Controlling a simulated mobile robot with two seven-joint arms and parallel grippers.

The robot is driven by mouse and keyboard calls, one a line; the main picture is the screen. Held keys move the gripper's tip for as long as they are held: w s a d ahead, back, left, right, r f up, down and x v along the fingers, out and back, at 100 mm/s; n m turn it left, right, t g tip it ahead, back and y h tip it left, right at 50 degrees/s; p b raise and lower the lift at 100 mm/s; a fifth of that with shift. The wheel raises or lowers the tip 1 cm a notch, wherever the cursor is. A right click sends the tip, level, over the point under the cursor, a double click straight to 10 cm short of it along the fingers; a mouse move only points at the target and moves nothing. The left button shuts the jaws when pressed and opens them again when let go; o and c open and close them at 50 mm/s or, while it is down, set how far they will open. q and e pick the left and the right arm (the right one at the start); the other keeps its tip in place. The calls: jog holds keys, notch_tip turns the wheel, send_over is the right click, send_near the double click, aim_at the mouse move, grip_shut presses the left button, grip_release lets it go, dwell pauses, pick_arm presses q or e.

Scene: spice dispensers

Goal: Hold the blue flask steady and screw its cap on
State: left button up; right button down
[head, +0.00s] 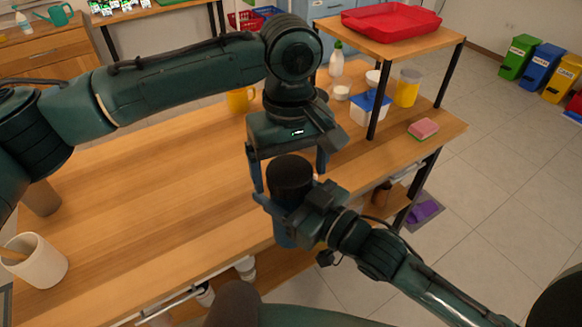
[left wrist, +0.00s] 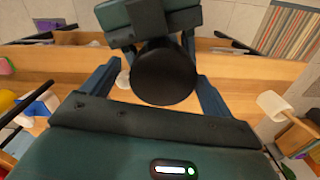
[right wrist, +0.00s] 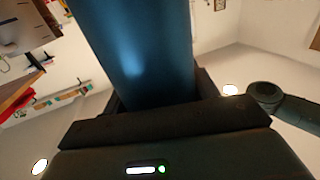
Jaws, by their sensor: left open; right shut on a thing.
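The blue flask (head: 286,236) is held upright in front of the table's near edge; its body fills the middle of the right wrist view (right wrist: 140,50). My right gripper (head: 287,208) is shut on the flask's body. The round black cap (head: 289,172) is at the top of the flask; I cannot tell how tightly it sits. It also shows from above in the left wrist view (left wrist: 163,76). My left gripper (head: 290,180) is open above the cap, pointing down, with one finger on each side of it and a gap between.
The wooden table (head: 160,190) is largely clear in the middle. A white cup (head: 38,264) stands at the left front. A yellow mug (head: 240,100), a blue-lidded box (head: 368,108) and a pink sponge (head: 424,128) are towards the back, by a raised shelf with a red tray (head: 390,20).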

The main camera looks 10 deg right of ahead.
pick_arm(q)
jog(key=shift+r, duration=1.95)
jog(key=shift+c, duration=0.4)
notch_tip(320, 180, up, 3)
jog(key=n, duration=0.3)
jog(key=shift+f+n, duration=0.15)
jog(key=shift+n, duration=0.25)
jog(key=n, duration=0.1)
jog(key=r+n, duration=0.1)
jog(key=shift+s+a+r+n, duration=0.1)
jog(key=shift+s+r+n, duration=0.05)
jog(key=shift+r+n, duration=0.15)
jog(key=shift+f, duration=0.1)
jog(key=shift+f, duration=3.95)
